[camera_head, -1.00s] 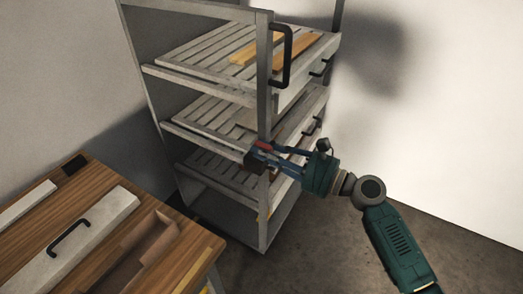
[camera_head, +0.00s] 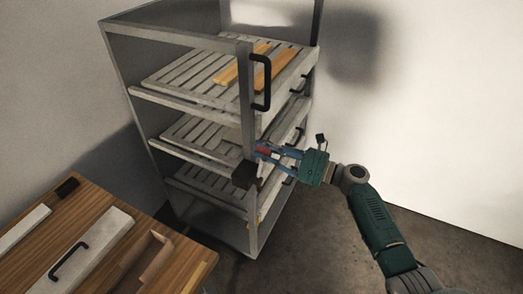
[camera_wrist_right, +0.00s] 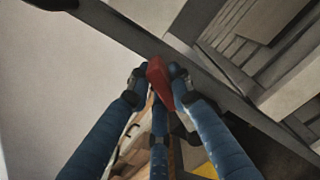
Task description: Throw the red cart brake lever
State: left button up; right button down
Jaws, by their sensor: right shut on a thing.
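The red brake lever (camera_wrist_right: 158,78) shows in the right wrist view between the blue fingers of my right gripper (camera_wrist_right: 160,88), which is shut on it. In the head view my right gripper (camera_head: 264,151) is at the near upright of the grey rack cart (camera_head: 251,200), about mid-height. There the lever is mostly hidden by the fingers; only a little red shows. A dark block (camera_head: 246,175) sits on the upright just below the fingers. My left gripper is in neither view.
The cart has several slatted shelves; the top one (camera_head: 180,70) carries two wooden strips (camera_head: 255,68). A black handle (camera_head: 262,82) stands out above my right gripper. A wooden table (camera_head: 165,270) with a handled pale board (camera_head: 92,245) is at lower left. The floor at right is open.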

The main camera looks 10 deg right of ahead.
jog(key=shift+w+d+f+m, duration=0.35)
jog(key=shift+w+m, duration=0.15)
jog(key=shift+m, duration=0.3)
jog(key=c, duration=1.5)
grip_release()
jog(key=shift+c, duration=0.2)
jog(key=shift+d, duration=0.1)
jog(key=shift+s+d, duration=0.15)
jog(key=shift+d, duration=0.05)
jog(key=v, duration=1.1)
jog(key=shift+d, duration=0.2)
jog(key=shift+s+f, duration=0.1)
jog(key=shift+f, duration=0.1)
